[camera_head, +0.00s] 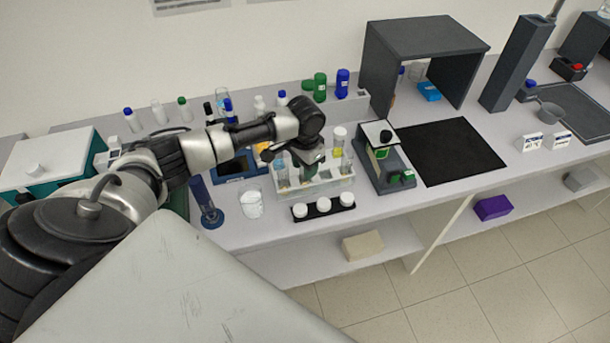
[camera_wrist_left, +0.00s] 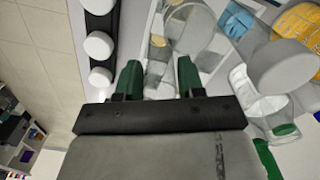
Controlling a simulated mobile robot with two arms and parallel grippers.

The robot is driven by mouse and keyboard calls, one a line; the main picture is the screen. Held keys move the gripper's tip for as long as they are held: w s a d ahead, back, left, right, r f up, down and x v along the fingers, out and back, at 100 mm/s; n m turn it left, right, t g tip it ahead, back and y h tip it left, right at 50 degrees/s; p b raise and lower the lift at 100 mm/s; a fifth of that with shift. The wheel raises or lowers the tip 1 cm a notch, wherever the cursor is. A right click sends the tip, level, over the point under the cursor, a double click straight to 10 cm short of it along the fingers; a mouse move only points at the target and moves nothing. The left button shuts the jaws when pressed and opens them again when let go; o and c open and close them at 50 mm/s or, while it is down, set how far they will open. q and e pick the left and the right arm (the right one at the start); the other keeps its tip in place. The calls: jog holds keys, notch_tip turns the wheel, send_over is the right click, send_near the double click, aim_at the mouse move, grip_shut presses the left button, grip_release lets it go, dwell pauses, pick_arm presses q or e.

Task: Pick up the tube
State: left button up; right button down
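A pale rack (camera_head: 318,189) with several clear tubes stands near the front of the bench. One clear tube (camera_head: 282,173) is at the rack's left end. My left gripper (camera_head: 308,172) is over the middle of the rack, pointing down. In the left wrist view its two green fingers (camera_wrist_left: 160,80) are spread apart. Clear tube-like glass (camera_wrist_left: 190,28) lies just beyond the fingertips, and part of the gap shows a pale see-through shape. I cannot tell whether the fingers touch a tube. My right gripper is in neither view.
A black strip with white-capped jars (camera_head: 323,205) lies in front of the rack. A grey device (camera_head: 384,160) stands right, beside a bare black mat (camera_head: 450,150). Bottles line the back.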

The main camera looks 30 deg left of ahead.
pick_arm(q)
jog(key=c, duration=0.4)
jog(key=shift+r, duration=0.15)
jog(key=shift+c, duration=0.2)
